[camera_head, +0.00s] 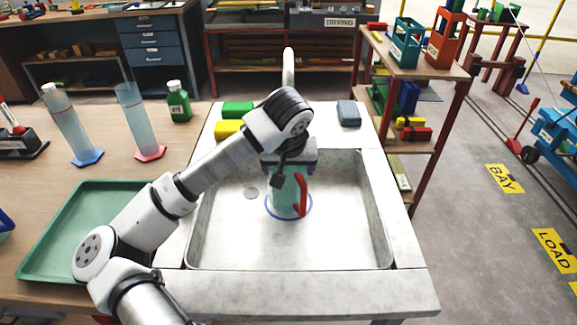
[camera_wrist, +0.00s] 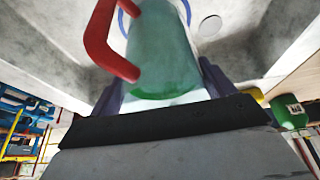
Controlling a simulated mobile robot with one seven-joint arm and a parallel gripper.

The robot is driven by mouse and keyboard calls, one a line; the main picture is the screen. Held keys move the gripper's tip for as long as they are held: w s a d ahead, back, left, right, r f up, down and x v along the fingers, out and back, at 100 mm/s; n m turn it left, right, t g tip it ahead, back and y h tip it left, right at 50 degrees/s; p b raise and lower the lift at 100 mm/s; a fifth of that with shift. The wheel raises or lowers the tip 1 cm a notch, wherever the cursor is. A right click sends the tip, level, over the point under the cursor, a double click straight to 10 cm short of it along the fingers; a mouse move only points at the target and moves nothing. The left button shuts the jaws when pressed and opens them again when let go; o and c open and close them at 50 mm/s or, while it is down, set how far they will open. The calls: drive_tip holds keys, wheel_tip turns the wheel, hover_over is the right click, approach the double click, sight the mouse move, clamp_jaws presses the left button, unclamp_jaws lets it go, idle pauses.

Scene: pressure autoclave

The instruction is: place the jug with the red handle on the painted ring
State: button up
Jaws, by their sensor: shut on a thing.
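The translucent green jug (camera_head: 284,192) with its red handle (camera_head: 301,195) is upright in the sink, with the handle toward the right. The painted ring (camera_head: 290,218) is a blue circle on the sink floor. The jug's bottom appears within the ring in the head view. I cannot tell whether it touches the floor. My gripper (camera_head: 288,160) is above the jug and shut on its upper part. In the wrist view, the jug (camera_wrist: 160,55) sits between my two dark fingers. The red handle (camera_wrist: 104,42) sticks out to the left, and parts of the blue ring (camera_wrist: 123,22) show beyond the jug.
The sink (camera_head: 345,225) is otherwise empty, with a round drain (camera_head: 251,193) left of the ring. Yellow and green blocks (camera_head: 237,109) and a grey-blue block (camera_head: 348,113) lie on its back rim. A green tray (camera_head: 65,210) and two cylinders (camera_head: 140,120) stand left.

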drive_tip(key=shift+f, duration=0.15)
drive_tip(key=o, duration=1.2)
drive_tip(key=b+v, duration=0.1)
drive_tip(key=v, duration=1.1)
drive_tip(key=shift+b, duration=0.35)
